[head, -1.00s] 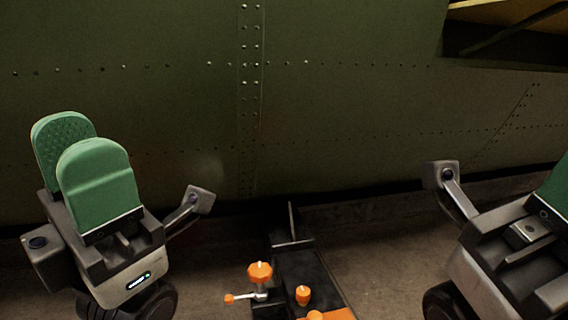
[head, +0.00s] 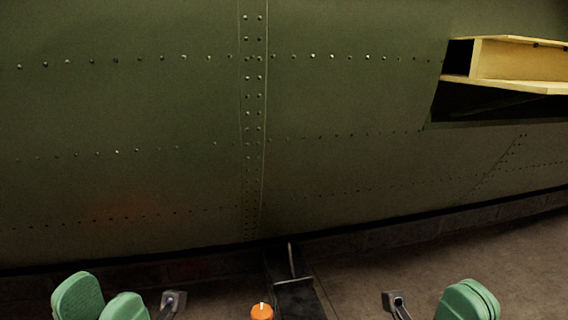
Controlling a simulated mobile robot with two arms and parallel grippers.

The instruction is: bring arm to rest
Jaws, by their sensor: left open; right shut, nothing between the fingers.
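My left gripper (head: 103,302) is at the bottom left of the head view. Its two green pads stand apart with a gap between them, and nothing shows in the gap. My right gripper (head: 468,302) is at the bottom right, its green pads together and empty. Both grippers are in front of the green riveted fuselage skin (head: 340,100) and apart from it. The lower parts of both grippers and most of both arms are cut off by the bottom edge.
An opening with a pale yellow frame piece (head: 515,60) is in the skin at upper right. A dark stand (head: 297,300) and an orange knob (head: 262,312) are at bottom centre between the grippers. Brown floor (head: 440,255) is clear at lower right.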

